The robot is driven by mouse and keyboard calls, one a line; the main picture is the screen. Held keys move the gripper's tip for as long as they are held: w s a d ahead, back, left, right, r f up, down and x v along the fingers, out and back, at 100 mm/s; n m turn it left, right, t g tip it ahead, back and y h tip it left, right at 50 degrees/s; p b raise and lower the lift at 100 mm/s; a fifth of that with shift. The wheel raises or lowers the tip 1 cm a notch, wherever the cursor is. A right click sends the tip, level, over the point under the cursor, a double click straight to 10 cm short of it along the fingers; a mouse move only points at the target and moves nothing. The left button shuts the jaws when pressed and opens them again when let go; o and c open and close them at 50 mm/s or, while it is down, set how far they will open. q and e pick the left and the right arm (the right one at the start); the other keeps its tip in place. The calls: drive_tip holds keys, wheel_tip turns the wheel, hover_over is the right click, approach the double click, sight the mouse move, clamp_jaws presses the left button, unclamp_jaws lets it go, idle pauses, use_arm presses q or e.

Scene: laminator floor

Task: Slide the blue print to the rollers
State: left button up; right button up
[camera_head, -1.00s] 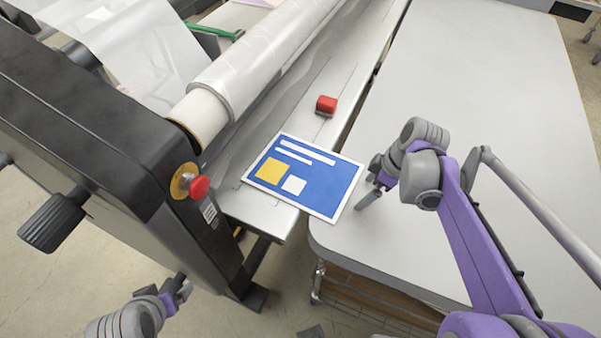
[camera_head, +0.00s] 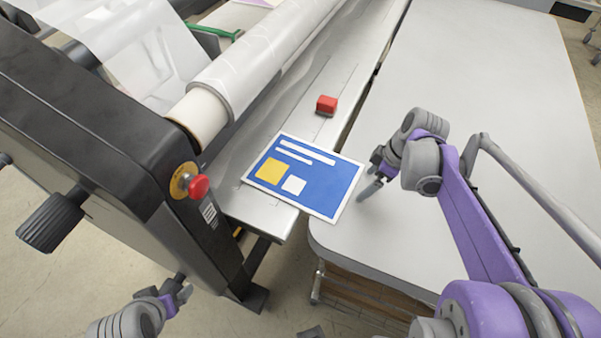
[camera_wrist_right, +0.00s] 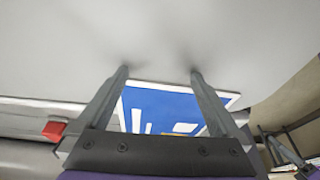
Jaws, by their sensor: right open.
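The blue print (camera_head: 330,186), with a white border, a yellow square and white blocks, lies flat. It spans from the laminator's feed bed (camera_head: 262,210) across the gap onto the grey table. The rollers (camera_head: 240,80) are up and left of it. My right gripper (camera_head: 370,190) is low over the table beside the print's right edge; I cannot tell if it touches. In the right wrist view its two fingers (camera_wrist_right: 160,75) are apart, with the print (camera_wrist_right: 165,108) showing between and beyond them. My left gripper (camera_head: 183,290) is at the lower left, away from the print; its jaws are unclear.
A red block (camera_head: 326,104) sits on the feed bed beyond the print. The black laminator end housing (camera_head: 110,150) with a red stop button (camera_head: 199,187) stands at left. The grey table (camera_head: 480,90) is clear beyond my right arm.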

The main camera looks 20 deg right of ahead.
sight(324, 175)
drive_tip(key=shift+w+a, duration=0.95)
drive_tip(key=shift+w, duration=0.1)
drive_tip(key=shift+s+d, duration=0.15)
drive_tip(key=shift+s, duration=0.05)
idle(0.7)
drive_tip(key=shift+s+a, duration=0.2)
drive_tip(key=shift+a, duration=0.1)
drive_tip(key=shift+w+a, duration=1.45)
drive_tip(key=shift+w, duration=0.2)
drive_tip(key=shift+w+a, duration=1.45)
drive_tip(key=shift+w, duration=0.15)
idle(1.5)
drive_tip(key=shift+s+d, duration=0.15)
drive_tip(key=shift+s, duration=0.1)
idle(0.3)
